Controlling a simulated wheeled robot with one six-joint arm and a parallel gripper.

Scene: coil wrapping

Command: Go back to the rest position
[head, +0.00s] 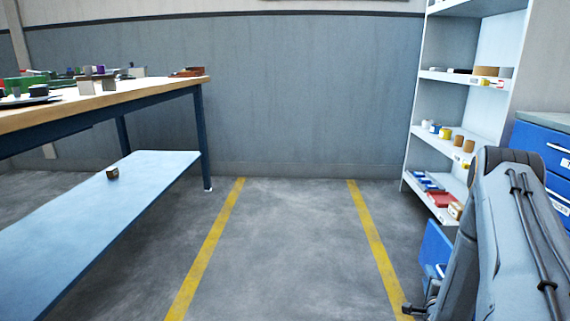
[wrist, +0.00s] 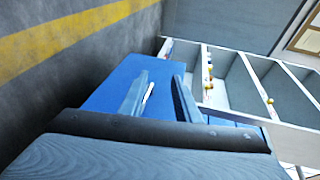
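My gripper (wrist: 160,97) shows in the wrist view with its two grey fingers apart. Nothing is held between them. A blue cabinet surface with a pale handle (wrist: 148,93) shows behind and between the fingers; I cannot tell how far away it is. In the head view my arm is folded at the lower right, and the gripper fingers cannot be made out there.
A workbench (head: 150,88) with a lower blue shelf (head: 130,200) stands at left. A white shelf unit (head: 470,35) with small goods and a blue drawer cabinet (head: 541,138) stand at right. The floor between the yellow lines (head: 212,240) is clear.

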